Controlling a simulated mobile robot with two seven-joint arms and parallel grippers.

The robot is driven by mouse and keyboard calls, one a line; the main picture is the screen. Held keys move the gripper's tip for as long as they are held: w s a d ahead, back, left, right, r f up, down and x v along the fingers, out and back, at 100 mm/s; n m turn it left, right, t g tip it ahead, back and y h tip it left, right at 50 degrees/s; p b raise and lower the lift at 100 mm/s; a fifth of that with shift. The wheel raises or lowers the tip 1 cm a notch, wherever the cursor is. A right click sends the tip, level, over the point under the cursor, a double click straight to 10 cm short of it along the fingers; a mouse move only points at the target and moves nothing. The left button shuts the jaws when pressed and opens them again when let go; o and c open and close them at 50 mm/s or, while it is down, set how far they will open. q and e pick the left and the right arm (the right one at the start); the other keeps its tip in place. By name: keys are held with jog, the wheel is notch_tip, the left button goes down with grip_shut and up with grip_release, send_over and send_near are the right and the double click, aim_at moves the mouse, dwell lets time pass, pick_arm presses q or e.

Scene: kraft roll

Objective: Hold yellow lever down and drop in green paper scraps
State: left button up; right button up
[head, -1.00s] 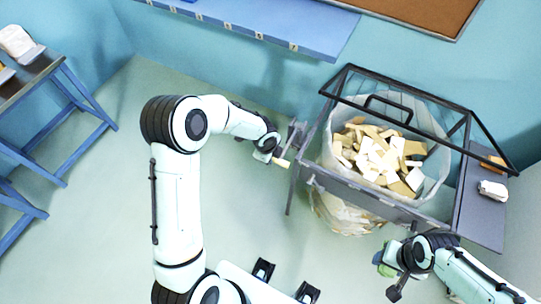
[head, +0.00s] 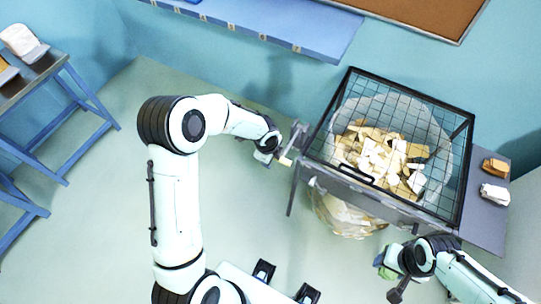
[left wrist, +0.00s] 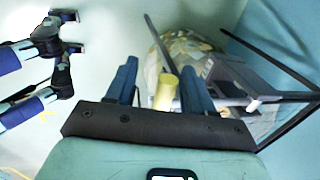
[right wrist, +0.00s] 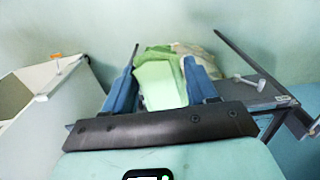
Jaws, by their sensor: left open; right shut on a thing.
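The yellow lever (head: 285,161) sticks out at the left side of the bin frame. My left gripper (head: 276,152) is open there. In the left wrist view the lever (left wrist: 165,92) stands between the spread fingers, with gaps beside it. The black mesh lid (head: 446,112) lies flat, shut over the clear sack (head: 441,150) of cream and tan scraps (head: 385,158). My right gripper (head: 391,272) is shut on green paper scraps (right wrist: 160,82), low in front of the bin, outside it. The scraps also show in the head view (head: 384,258), partly hidden by the gripper.
A grey side shelf (head: 483,222) at the bin's right holds an orange item (head: 496,168) and a white item (head: 495,194). A blue-legged table (head: 62,82) stands at the far left. A blue wall shelf (head: 270,22) runs behind. The floor between table and bin is clear.

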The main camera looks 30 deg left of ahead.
pick_arm(q)
notch_tip(320, 180, up, 12)
jog(key=s, duration=0.2)
jog(key=shift+s, duration=0.2)
jog(key=shift+f, duration=0.25)
